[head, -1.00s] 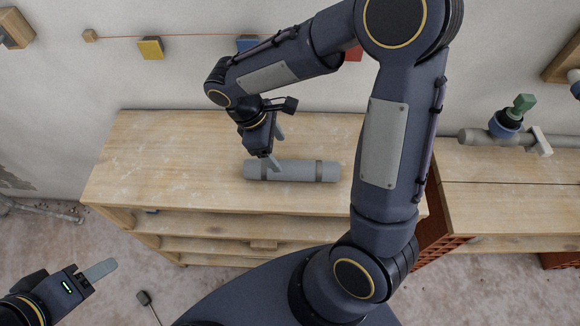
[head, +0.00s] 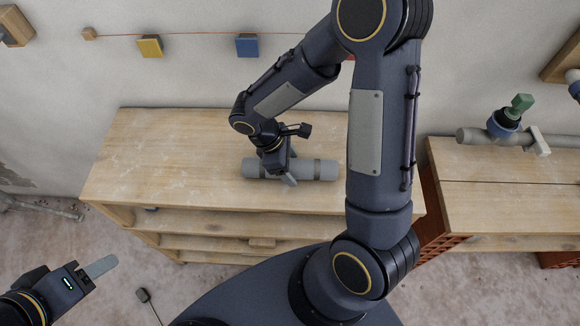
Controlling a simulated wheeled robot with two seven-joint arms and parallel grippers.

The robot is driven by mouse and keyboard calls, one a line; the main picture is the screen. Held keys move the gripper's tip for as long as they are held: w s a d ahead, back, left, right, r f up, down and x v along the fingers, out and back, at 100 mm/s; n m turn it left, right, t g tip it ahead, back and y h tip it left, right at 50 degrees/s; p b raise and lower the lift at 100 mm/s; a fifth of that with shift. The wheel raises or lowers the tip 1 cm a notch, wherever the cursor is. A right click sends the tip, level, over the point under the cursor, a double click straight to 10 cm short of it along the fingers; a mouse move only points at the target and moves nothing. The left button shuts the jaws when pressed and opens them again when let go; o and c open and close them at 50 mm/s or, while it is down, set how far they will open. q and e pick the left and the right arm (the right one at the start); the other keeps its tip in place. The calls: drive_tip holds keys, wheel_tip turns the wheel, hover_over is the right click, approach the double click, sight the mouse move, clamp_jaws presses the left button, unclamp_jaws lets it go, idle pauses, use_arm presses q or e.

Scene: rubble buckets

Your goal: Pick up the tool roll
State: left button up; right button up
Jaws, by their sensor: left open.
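The tool roll (head: 262,170) is a grey cylinder with darker bands, lying lengthwise on the wooden workbench (head: 150,160). My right gripper (head: 290,166) is at the roll's middle and points down. One finger shows on the near side of the roll and the other on the far side, partly hidden by the wrist. I cannot tell whether the fingers press on the roll. The roll rests on the bench top. My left gripper (head: 100,267) is open and empty at the lower left, in front of the bench and away from the roll.
A second wooden bench (head: 500,190) stands at the right, with a grey pipe and a green-handled valve (head: 518,104) above it. Yellow (head: 149,46) and blue (head: 247,45) blocks are on the wall. The bench top left of the roll is clear.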

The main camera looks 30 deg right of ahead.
drive_tip(key=c, duration=1.2)
